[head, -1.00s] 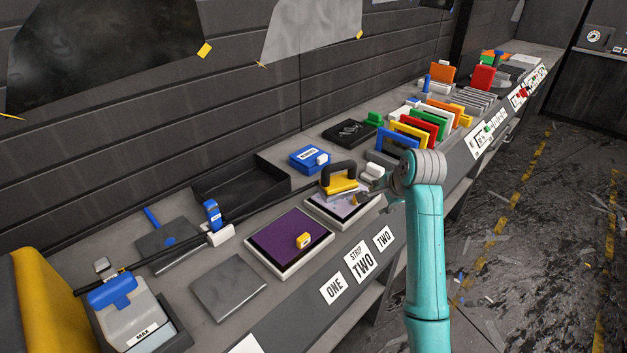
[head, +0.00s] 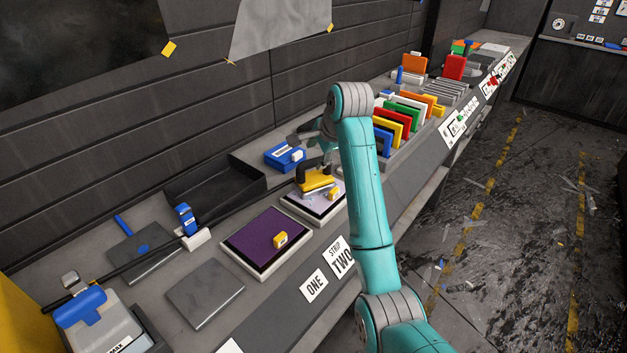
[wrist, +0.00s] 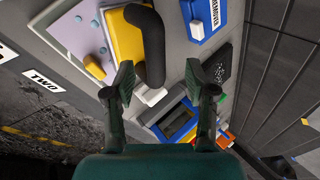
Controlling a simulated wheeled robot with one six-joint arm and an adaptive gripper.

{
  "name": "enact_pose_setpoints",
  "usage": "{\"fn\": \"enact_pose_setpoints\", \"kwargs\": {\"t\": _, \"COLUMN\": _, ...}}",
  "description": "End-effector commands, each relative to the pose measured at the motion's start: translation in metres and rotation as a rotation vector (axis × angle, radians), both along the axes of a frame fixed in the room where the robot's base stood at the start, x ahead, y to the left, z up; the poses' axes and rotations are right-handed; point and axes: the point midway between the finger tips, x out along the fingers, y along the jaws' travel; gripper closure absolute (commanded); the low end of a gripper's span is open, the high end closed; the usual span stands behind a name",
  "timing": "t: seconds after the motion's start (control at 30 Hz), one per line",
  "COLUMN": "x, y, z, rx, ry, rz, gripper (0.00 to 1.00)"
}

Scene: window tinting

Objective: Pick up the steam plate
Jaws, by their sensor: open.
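The steam plate looks to be the yellow block (head: 317,182) with a dark arched handle, sitting on a pale panel (head: 297,207) on the bench. In the wrist view the steam plate (wrist: 124,38) is at the top, and its dark handle reaches down toward the left finger. In the head view my gripper (head: 310,134) is above and behind the plate, partly hidden by my arm. From these views I cannot tell whether a finger touches the handle.
A blue remover box (head: 284,156) lies just behind the plate. A small yellow block (head: 333,194) sits on the pale panel. A purple panel (head: 262,238) is to the left. Several coloured upright cards (head: 396,120) stand to the right. The wall rises behind the bench.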

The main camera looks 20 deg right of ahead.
Motion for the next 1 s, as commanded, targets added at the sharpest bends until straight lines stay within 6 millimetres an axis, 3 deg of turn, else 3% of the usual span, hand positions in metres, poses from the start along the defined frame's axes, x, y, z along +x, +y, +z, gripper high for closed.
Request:
{"fn": "enact_pose_setpoints", "kwargs": {"t": 0.33, "x": 0.019, "y": -0.001, "z": -0.039, "rx": 0.000, "ry": 0.002, "rz": -0.001, "gripper": 0.44}}
{"fn": "enact_pose_setpoints", "kwargs": {"t": 0.67, "x": 0.024, "y": 0.000, "z": -0.045, "rx": 0.000, "ry": 0.000, "rz": 0.000, "gripper": 0.44}}
{"fn": "enact_pose_setpoints", "kwargs": {"t": 0.77, "x": 0.024, "y": 0.000, "z": -0.045, "rx": 0.000, "ry": 0.000, "rz": 0.000, "gripper": 0.64}}
{"fn": "enact_pose_setpoints", "kwargs": {"t": 0.9, "x": 0.024, "y": 0.000, "z": -0.045, "rx": 0.000, "ry": 0.000, "rz": 0.000, "gripper": 0.99}}
{"fn": "enact_pose_setpoints", "kwargs": {"t": 1.0, "x": 0.024, "y": 0.000, "z": -0.045, "rx": 0.000, "ry": 0.000, "rz": 0.000, "gripper": 1.00}}
